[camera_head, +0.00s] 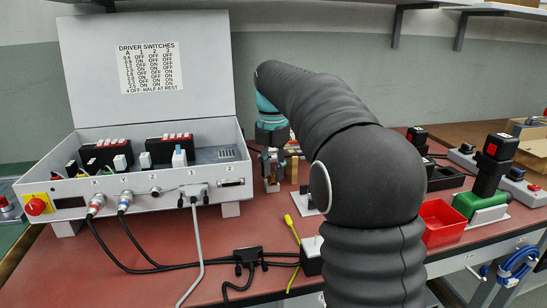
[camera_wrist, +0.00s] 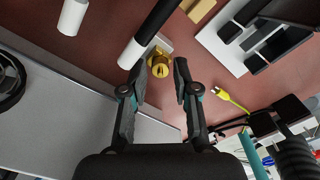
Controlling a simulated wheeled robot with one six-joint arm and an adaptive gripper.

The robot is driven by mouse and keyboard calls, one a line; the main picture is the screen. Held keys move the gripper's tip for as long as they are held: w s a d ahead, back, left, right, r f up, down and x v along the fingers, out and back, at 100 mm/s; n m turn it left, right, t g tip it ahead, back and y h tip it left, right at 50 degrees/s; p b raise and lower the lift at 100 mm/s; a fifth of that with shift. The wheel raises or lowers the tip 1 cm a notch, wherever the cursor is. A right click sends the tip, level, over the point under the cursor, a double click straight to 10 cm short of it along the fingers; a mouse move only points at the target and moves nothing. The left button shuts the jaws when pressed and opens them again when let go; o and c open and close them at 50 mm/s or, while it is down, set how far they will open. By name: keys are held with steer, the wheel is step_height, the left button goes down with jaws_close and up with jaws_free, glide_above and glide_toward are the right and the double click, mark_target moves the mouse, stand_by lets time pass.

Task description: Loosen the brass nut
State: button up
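The brass nut (camera_wrist: 159,67) shows in the wrist view as a round golden piece with a dark slot-like mark, against a pale block. My gripper (camera_wrist: 161,72) is open, with one dark finger on each side of the nut. The fingertips look level with it, with gaps on both sides; I cannot tell the height between them. In the head view my gripper (camera_head: 272,172) points down at the bench, just right of the grey control box (camera_head: 150,210). I cannot make out the nut there.
A black rod with a white end (camera_wrist: 132,54) lies close to the left finger. A yellow plug (camera_wrist: 232,101) is to the right. A white plate (camera_wrist: 222,48) carries dark blocks. In the head view, cables cross the front bench and a red bin (camera_head: 442,235) stands right.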

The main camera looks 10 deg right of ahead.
mark_target(273, 175)
step_height(273, 175, up, 12)
stand_by(0.6)
steer(key=shift+d+f, duration=0.1)
steer(key=shift+d, duration=0.05)
